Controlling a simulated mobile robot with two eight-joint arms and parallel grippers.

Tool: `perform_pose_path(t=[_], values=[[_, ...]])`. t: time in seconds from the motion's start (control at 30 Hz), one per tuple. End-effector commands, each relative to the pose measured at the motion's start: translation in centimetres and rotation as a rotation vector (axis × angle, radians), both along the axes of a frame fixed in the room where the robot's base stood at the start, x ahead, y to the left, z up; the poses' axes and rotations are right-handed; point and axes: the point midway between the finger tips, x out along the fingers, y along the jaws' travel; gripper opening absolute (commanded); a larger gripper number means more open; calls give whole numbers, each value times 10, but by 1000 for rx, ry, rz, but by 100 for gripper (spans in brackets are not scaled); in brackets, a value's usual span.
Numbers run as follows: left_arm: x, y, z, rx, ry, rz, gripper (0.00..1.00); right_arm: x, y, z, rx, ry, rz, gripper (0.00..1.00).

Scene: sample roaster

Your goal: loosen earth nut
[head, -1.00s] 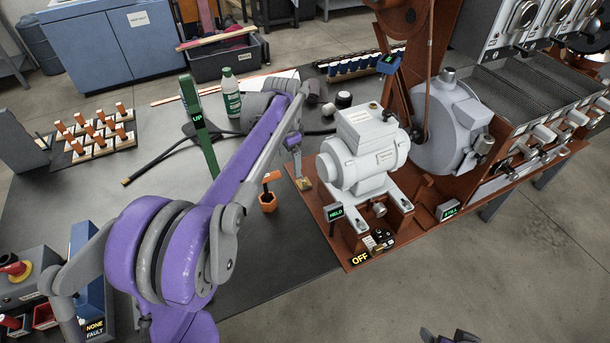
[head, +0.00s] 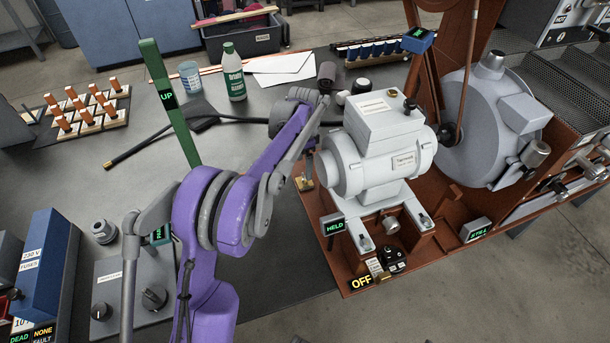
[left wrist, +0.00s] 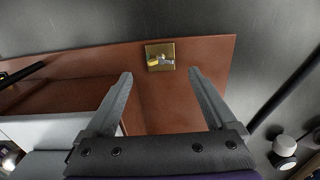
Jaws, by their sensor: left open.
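The earth point is a small square brass plate (left wrist: 160,57) with a nut or stud (left wrist: 159,62) on it, on the edge of the red-brown base board (left wrist: 205,58). In the head view the brass piece (head: 305,184) shows left of the grey motor (head: 375,150). My left gripper (left wrist: 160,73) is open in the left wrist view. Its fingers reach toward the plate, one to either side, with nothing between them; contact with the nut does not show. In the head view my purple forearm and wrist partly hide the gripper. My right gripper is not identifiable.
A green lever marked UP (head: 168,100) stands left of my arm. The roaster drum (head: 490,125) stands right.

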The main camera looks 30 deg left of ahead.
Motion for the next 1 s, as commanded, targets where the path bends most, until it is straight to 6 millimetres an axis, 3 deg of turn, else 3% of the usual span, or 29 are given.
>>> perform_pose_path(t=[0.1,0.3,0.7,1.0], values=[[0,0,-25,0,0,0,90,0,0,-5,0,2,0,85],[0,0,-49,0,0,0,90,0,0,-9,0,3,0,85],[0,0,-56,0,0,0,90,0,0,-10,0,3,0,85],[0,0,-56,0,0,0,36,0,0,-10,0,3,0,85]])
